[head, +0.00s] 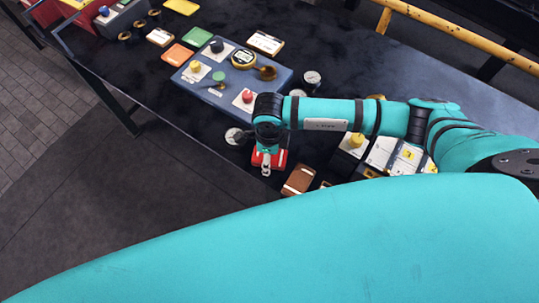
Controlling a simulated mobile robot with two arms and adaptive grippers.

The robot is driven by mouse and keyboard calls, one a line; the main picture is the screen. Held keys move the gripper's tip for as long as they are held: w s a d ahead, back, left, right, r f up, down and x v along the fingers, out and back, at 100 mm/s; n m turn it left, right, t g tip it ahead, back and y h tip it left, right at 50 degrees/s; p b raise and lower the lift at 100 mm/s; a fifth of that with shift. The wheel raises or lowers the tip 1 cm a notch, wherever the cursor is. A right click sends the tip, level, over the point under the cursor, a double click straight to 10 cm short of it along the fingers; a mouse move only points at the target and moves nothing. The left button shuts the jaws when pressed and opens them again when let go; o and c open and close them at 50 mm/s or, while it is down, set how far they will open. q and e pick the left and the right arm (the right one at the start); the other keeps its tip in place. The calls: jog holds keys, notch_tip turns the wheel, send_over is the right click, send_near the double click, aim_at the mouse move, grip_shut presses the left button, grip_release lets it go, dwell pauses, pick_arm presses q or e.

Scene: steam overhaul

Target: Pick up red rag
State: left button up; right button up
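A small red item (279,157), which looks like the red rag, lies on the dark bench near its front edge. My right arm comes in from the right, and its gripper (266,164) points down right over this red item. The wrist and gripper cover part of it. The fingers are too small to tell whether they are open or closed, or whether they touch it. My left gripper is not in view.
A blue-grey board (226,88) with knobs and a gauge lies behind the gripper. A brown block (299,180) is close on the right, and a round gauge (235,136) close on the left. A yellow rail (450,28) runs behind the bench. Bare bench shows at left.

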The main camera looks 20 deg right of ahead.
jog(key=c, duration=1)
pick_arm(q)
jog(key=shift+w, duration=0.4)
pick_arm(e)
jog(key=shift+r, duration=0.15)
jog(key=shift+r+b, duration=0.55)
jog(key=shift+r, duration=0.05)
jog(key=shift+s+a+r+b, duration=0.2)
jog(key=shift+r+b, duration=0.2)
jog(key=shift+r, duration=0.1)
jog(key=shift+s+a+r+b, duration=0.15)
jog(key=shift+s+r+b, duration=0.05)
jog(key=shift+r+b, duration=0.2)
jog(key=shift+c, duration=0.2)
pick_arm(q)
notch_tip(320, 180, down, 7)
jog(key=b, duration=0.4)
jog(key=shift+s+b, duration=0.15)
jog(key=shift+b, duration=0.15)
pick_arm(e)
jog(key=s+a+r, duration=0.1)
jog(key=s+a, duration=0.7)
jog(key=s, duration=0.4)
jog(key=shift+s+a+r, duration=0.15)
jog(key=shift+s+r, duration=0.1)
jog(key=shift+r, duration=0.15)
